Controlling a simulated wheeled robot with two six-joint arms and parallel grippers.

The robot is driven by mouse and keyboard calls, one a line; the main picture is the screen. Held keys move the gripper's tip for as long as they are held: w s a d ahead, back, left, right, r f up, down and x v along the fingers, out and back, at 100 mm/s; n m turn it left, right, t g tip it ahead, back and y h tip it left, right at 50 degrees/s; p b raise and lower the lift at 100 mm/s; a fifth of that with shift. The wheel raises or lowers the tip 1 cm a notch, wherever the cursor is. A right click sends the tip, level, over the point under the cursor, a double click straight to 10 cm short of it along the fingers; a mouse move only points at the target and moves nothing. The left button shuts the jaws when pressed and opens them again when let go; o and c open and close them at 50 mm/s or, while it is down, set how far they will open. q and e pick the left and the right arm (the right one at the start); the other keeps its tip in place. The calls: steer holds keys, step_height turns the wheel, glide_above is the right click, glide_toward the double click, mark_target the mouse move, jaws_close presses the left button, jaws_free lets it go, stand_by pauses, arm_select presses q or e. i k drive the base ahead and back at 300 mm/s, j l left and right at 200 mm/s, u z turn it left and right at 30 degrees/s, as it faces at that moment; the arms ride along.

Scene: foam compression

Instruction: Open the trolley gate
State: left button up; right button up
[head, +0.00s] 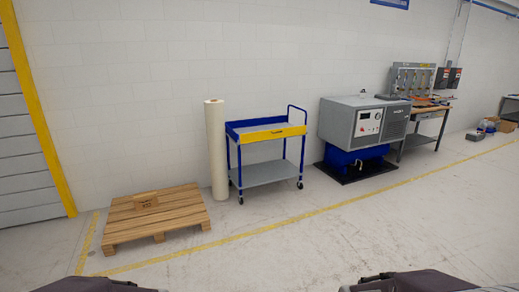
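The trolley (266,176) stands against the white wall in the middle of the head view. It has a blue frame, a grey top tray and a grey lower shelf. The yellow gate (272,135) runs along the front of the top tray and appears upright. The top tray looks empty, as does the lower shelf. Dark parts of my own body show at the bottom edge, left and right. Neither gripper is in view. The trolley is well away from me across the floor.
A wooden pallet (156,218) with a small brown block lies left of the trolley. A tall cream roll (216,150) stands beside the trolley. A grey machine (362,122) on a blue base and a workbench (421,112) are to the right. The floor in front is clear.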

mark_target(253, 137)
steer(key=i, duration=1.4)
steer(key=i+l, duration=0.1)
steer(key=i, duration=2.75)
steer(key=i+u, duration=0.1)
steer(key=i, duration=1.3)
steer(key=i+l, duration=0.15)
steer(key=l, duration=0.15)
steer(key=i+l, duration=0.1)
steer(key=l, duration=0.15)
